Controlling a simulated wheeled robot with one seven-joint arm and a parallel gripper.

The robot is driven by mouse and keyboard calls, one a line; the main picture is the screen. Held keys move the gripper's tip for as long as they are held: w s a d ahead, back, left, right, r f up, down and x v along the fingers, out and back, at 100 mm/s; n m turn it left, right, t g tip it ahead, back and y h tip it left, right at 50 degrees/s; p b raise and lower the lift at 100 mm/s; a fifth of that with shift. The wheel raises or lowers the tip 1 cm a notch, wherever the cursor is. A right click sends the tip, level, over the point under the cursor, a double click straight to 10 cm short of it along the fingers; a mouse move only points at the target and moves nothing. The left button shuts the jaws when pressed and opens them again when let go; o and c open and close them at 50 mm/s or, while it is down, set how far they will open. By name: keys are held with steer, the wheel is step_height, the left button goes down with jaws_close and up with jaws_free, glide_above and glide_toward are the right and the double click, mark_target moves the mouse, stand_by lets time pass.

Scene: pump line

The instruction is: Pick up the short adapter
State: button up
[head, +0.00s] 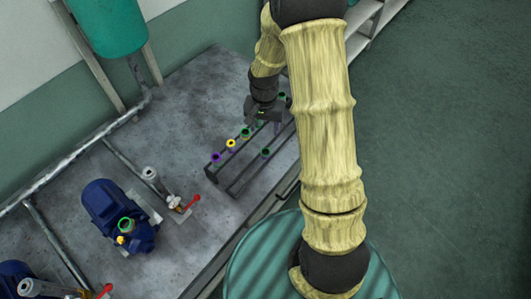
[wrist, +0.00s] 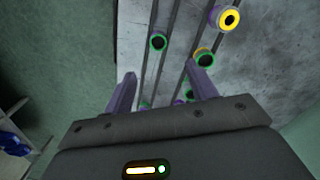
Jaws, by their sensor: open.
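Several adapters with coloured rings stand on a dark two-rail rack (head: 236,183). In the head view one is purple (head: 216,158), one yellow (head: 231,144), and others are green, such as the left-rail green one (head: 246,133) and the right-rail green one (head: 266,152). I cannot tell which is the short adapter. My gripper (head: 264,116) is over the far part of the rack. In the wrist view my gripper (wrist: 161,82) is open. A green-ringed adapter (wrist: 158,42) lies beyond the gap between its fingers, and small green pieces near the fingers are partly hidden.
The grey bench (head: 190,100) carries the rack. A blue pump (head: 117,212), pipes and a red-handled valve (head: 190,203) stand to the left. A teal tank (head: 108,25) is at the back left. The green floor (head: 450,150) to the right is clear.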

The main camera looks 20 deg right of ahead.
glide_above(266, 151)
steer(key=f, duration=0.7)
steer(key=shift+w+a+f+p, duration=0.15)
steer(key=shift+a+f+p, duration=0.1)
steer(key=shift+f+p, duration=0.15)
steer(key=shift+r, duration=0.1)
steer(key=shift+d+f+p, duration=0.15)
steer(key=shift+f+p, duration=0.55)
steer(key=shift+f, duration=1.95)
steer(key=c, duration=1.1)
steer(key=shift+r, duration=0.15)
